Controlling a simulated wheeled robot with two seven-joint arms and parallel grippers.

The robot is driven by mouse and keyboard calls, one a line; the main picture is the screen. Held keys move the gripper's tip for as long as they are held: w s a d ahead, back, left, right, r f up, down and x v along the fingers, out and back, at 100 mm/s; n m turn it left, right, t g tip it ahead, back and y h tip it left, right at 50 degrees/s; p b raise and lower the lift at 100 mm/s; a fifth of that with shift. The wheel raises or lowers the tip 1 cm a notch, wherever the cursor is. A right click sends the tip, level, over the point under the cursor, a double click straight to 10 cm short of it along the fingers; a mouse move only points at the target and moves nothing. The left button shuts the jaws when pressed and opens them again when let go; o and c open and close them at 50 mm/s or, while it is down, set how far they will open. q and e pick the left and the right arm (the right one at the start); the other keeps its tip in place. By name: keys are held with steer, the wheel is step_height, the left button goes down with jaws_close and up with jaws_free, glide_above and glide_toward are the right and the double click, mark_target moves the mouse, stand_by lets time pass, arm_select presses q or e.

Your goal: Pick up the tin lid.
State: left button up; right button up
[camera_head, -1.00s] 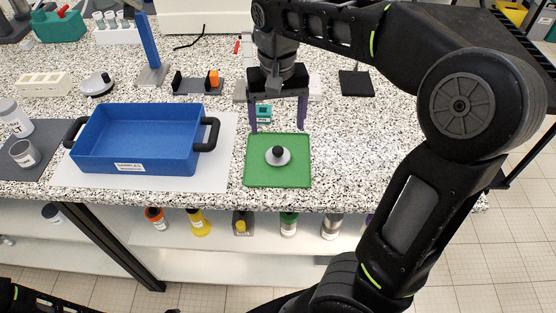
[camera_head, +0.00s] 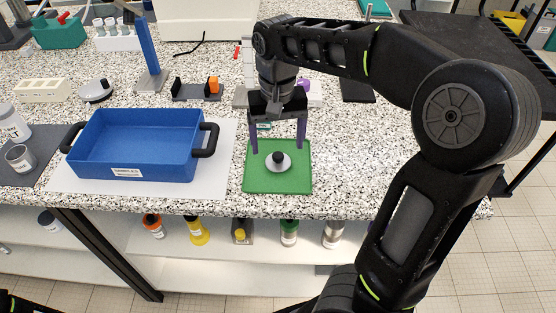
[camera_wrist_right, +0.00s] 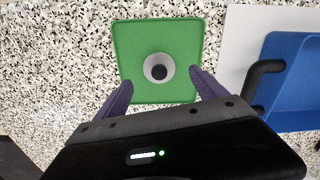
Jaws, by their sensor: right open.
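The tin lid (camera_head: 278,162) is a light grey disc with a black knob, lying on a green mat (camera_head: 262,183) near the front edge of the counter. It also shows in the right wrist view (camera_wrist_right: 148,73), near the middle of the green mat (camera_wrist_right: 188,38). My right gripper (camera_head: 278,150) is open, with its two purple fingers pointing down above and just behind the lid. In the right wrist view the fingertips (camera_wrist_right: 162,82) stand wide on either side of the lid, apart from it. Part of my left arm may show at the lower left; my left gripper does not show.
A blue tray (camera_head: 138,173) with black handles stands on a white sheet (camera_head: 220,180) left of the mat. A phone-like teal item (camera_head: 264,126) is partly hidden behind my right gripper. Bottles (camera_head: 198,232) stand on the shelf below. The counter right of the mat is clear.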

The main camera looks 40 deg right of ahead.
mark_target(278, 154)
steer(key=shift+d+f, duration=0.1)
steer(key=shift+f, duration=2.5)
steer(key=c, duration=1.4)
steer(key=shift+r, duration=0.2)
step_height(278, 154, up, 10)
steer(key=shift+f, duration=0.15)
